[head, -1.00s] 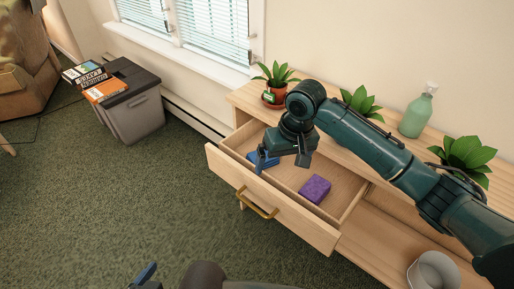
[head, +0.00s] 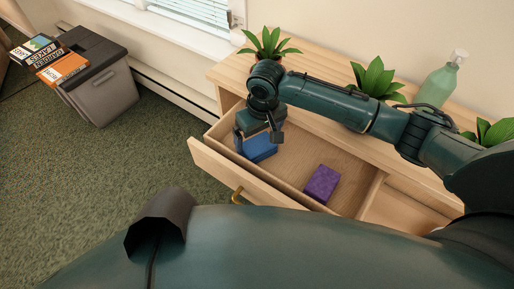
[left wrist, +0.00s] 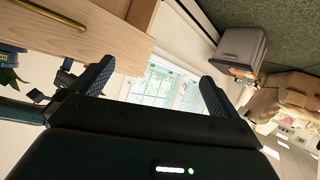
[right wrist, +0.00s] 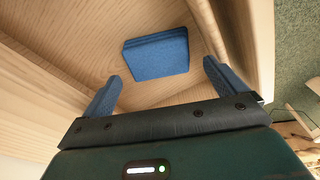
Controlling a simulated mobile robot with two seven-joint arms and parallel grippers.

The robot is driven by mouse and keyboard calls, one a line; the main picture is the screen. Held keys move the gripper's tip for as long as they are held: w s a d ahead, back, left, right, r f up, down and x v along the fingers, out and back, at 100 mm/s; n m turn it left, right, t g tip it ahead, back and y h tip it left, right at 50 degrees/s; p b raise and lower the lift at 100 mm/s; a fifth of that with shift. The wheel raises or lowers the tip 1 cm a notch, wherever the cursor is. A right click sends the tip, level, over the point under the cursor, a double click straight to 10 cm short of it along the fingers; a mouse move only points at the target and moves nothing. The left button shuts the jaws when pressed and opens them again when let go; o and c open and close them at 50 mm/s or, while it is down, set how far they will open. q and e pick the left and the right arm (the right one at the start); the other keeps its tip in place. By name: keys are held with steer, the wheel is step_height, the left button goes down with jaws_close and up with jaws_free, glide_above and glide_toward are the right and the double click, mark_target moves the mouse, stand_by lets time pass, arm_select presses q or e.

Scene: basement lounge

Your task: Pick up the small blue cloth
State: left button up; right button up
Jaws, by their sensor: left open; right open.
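The small blue cloth (head: 262,147) is a folded, block-like piece lying in the open drawer (head: 285,183), toward its left end. It also shows in the right wrist view (right wrist: 157,55), flat on the wooden drawer floor. My right gripper (head: 275,132) is over that end of the drawer and partly hides the cloth in the head view. In the right wrist view its jaws (right wrist: 162,72) are open and empty, with the cloth just beyond the fingertips. My left gripper (left wrist: 157,74) is open and empty, away from the cloth, and does not show in the head view.
A purple block (head: 322,183) lies in the same drawer, right of the cloth. Potted plants (head: 269,43) and a green bottle (head: 438,84) stand on the cabinet top (head: 318,80). A grey bin (head: 103,88) stands on the carpet at left.

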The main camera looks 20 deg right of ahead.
mark_target(257, 145)
steer(key=f, duration=0.4)
steer(key=w+f+b, duration=0.1)
steer(key=shift+f, duration=0.6)
arm_select(q)
steer(key=shift+w+d, duration=0.1)
steer(key=shift+w, duration=0.15)
arm_select(e)
steer(key=shift+c, duration=0.3)
steer(key=c, duration=0.6)
arm_select(q)
steer(key=shift+f, duration=0.15)
arm_select(e)
steer(key=shift+o, duration=0.2)
steer(key=shift+r, duration=0.15)
arm_select(q)
steer(key=r+p, duration=0.1)
steer(key=p, duration=0.1)
steer(key=shift+s+r+p, duration=0.15)
steer(key=shift+s+p, duration=0.05)
steer(key=shift+p, duration=0.1)
arm_select(e)
step_height(257, 145, up, 18)
